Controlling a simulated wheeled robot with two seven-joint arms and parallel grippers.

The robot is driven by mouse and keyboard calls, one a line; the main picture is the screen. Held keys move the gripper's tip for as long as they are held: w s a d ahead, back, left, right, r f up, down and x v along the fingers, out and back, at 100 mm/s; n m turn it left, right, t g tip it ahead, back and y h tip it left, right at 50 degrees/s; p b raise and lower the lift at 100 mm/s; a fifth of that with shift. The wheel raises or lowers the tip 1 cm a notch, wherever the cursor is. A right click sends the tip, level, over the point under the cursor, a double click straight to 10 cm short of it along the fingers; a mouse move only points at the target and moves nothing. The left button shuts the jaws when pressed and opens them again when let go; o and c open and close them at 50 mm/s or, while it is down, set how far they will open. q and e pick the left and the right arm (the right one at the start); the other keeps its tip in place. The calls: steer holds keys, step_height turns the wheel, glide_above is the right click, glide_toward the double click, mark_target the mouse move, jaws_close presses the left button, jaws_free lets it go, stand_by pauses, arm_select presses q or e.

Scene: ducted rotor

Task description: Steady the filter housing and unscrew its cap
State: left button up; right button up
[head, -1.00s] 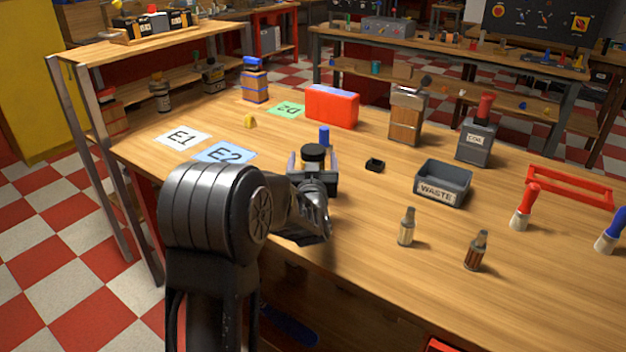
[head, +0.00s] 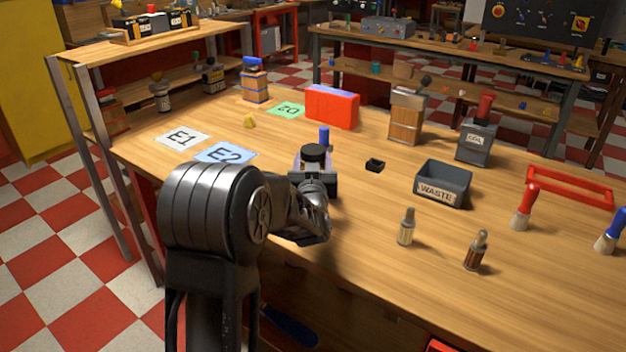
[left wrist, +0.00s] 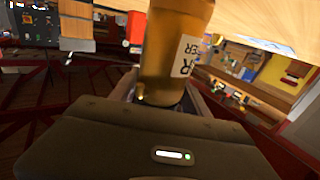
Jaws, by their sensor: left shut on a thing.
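The filter housing stands on the bench. In the head view its dark round cap (head: 314,153) shows on top, and my left gripper hides most of the body. In the left wrist view the housing (left wrist: 172,50) is an amber cylinder with a white label, only partly readable. My left gripper (head: 315,168) is shut on the housing below the cap. The cap sits on the housing; its thread is not visible. My right gripper is in neither view.
A small blue cylinder (head: 324,136) stands just behind the housing. A small black holder (head: 375,165) and a grey WASTE bin (head: 442,190) are to the right. Two small bottles (head: 406,228) (head: 476,250) stand near the front edge. Label cards E1 (head: 183,138) and E2 (head: 225,154) lie left.

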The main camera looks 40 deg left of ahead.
arm_select(q)
jaws_close()
steer(key=shift+r, duration=0.2)
step_height(320, 180, up, 10)
steer(key=shift+f+p, duration=0.1)
steer(key=shift+p, duration=1.1)
steer(key=shift+f, duration=0.1)
